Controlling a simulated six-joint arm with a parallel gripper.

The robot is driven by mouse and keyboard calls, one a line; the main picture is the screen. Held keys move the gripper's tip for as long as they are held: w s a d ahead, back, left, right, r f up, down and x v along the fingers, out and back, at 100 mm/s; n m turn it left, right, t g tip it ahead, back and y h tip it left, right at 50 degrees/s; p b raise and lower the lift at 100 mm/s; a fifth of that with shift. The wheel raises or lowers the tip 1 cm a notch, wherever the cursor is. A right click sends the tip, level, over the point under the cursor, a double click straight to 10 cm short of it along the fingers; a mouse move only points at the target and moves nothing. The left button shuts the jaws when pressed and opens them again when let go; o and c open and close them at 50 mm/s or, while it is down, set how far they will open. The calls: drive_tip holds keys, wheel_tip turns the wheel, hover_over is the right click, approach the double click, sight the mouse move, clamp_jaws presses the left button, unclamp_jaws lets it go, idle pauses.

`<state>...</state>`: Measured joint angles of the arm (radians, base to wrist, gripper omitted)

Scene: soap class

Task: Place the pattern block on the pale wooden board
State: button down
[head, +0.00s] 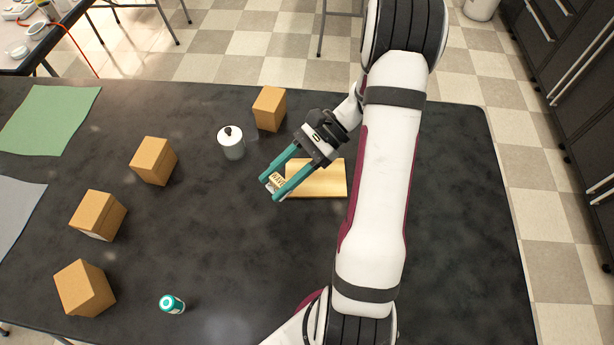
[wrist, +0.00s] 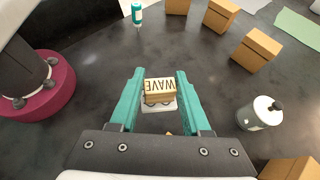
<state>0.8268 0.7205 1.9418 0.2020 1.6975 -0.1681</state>
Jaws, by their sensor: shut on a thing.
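The pattern block (head: 277,180) is a small pale wooden block with dark lettering. In the wrist view the block (wrist: 159,87) shows the letters WAVE upside down, with a whitish part under it. My gripper (head: 273,190) has teal fingers and is shut on the block, one finger on each side; the fingers also show in the wrist view (wrist: 159,82). The pale wooden board (head: 325,180) lies flat on the dark table. The block is at the board's left end in the head view. My fingers hide part of that end, and I cannot tell whether they touch.
A white-and-grey lidded jar (head: 231,144) stands left of my gripper, with a cardboard box (head: 269,109) behind it. Several more boxes stand at the left. A teal-and-white bottle (head: 172,304) is near the front. The table's middle (head: 220,230) is clear.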

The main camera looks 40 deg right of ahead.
drive_tip(key=s+d+m+t+h, duration=0.3)
drive_tip(key=s+d+m+t, duration=0.15)
drive_tip(key=d, duration=0.35)
drive_tip(key=s+d+m+t+h, duration=0.2)
drive_tip(key=s+d+m+t, duration=0.1)
drive_tip(key=d+m+t, duration=0.4)
drive_tip(key=n+g, duration=0.1)
drive_tip(key=g, duration=0.1)
hover_over(316, 177)
wheel_tip(316, 177, down, 6)
drive_tip(key=shift+s+r, duration=0.1)
drive_tip(key=shift+w+f, duration=0.2)
drive_tip(key=shift+f, duration=2)
drive_tip(key=shift+f, duration=0.1)
drive_tip(key=shift+c, duration=1.8)
unclamp_jaws()
